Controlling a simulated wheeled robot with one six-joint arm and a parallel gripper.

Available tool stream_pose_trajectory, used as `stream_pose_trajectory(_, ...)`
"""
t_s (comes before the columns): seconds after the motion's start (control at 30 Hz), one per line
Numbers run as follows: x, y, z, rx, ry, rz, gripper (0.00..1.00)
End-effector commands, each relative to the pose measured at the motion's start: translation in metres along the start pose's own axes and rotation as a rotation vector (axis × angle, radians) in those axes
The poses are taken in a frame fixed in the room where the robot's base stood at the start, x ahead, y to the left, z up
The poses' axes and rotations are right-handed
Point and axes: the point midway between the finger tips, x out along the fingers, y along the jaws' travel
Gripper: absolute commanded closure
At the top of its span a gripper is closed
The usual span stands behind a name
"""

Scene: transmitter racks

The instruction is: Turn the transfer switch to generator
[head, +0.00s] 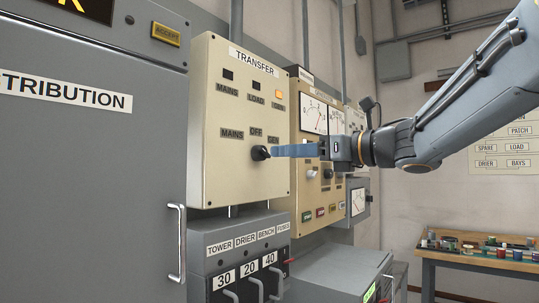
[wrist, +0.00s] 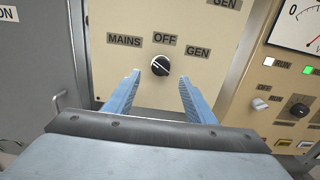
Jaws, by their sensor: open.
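The transfer panel (head: 215,120) is a cream box labelled TRANSFER, with MAINS, OFF and GEN marked around a black rotary knob (head: 261,153). In the wrist view the knob (wrist: 160,66) lies just beyond and between my fingertips, and a pale line slants across its face. I cannot tell which end of that line is the pointer. Of the three lamps on the panel, the GEN lamp (head: 279,95) glows amber; MAINS and LOAD are dark. My gripper (head: 274,151) has blue fingers (wrist: 160,78), open and apart, with nothing held.
A grey distribution cabinet (head: 90,170) with a handle stands at left. Below the panel is a fuse box (head: 238,252) with levers. At right are a meter panel (head: 308,150) with knobs and a wooden bench (head: 480,264) with small items.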

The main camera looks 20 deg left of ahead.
Motion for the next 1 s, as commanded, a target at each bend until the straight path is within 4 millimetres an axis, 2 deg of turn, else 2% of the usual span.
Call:
stream_pose_trajectory(0.2, 0.034, 0.0, 0.0, 0.006, 0.001, 0.001, 0.5)
stream_pose_trajectory(0.4, 0.059, 0.0, 0.0, 0.006, 0.0, -0.002, 0.5)
stream_pose_trajectory(0.6, 0.069, -0.001, -0.001, 0.007, 0.001, -0.004, 0.5)
stream_pose_trajectory(0.83, 0.069, -0.001, -0.001, 0.007, 0.0, -0.005, 0.5)
stream_pose_trajectory(1.0, 0.069, -0.001, -0.001, 0.007, 0.0, -0.005, 0.79)
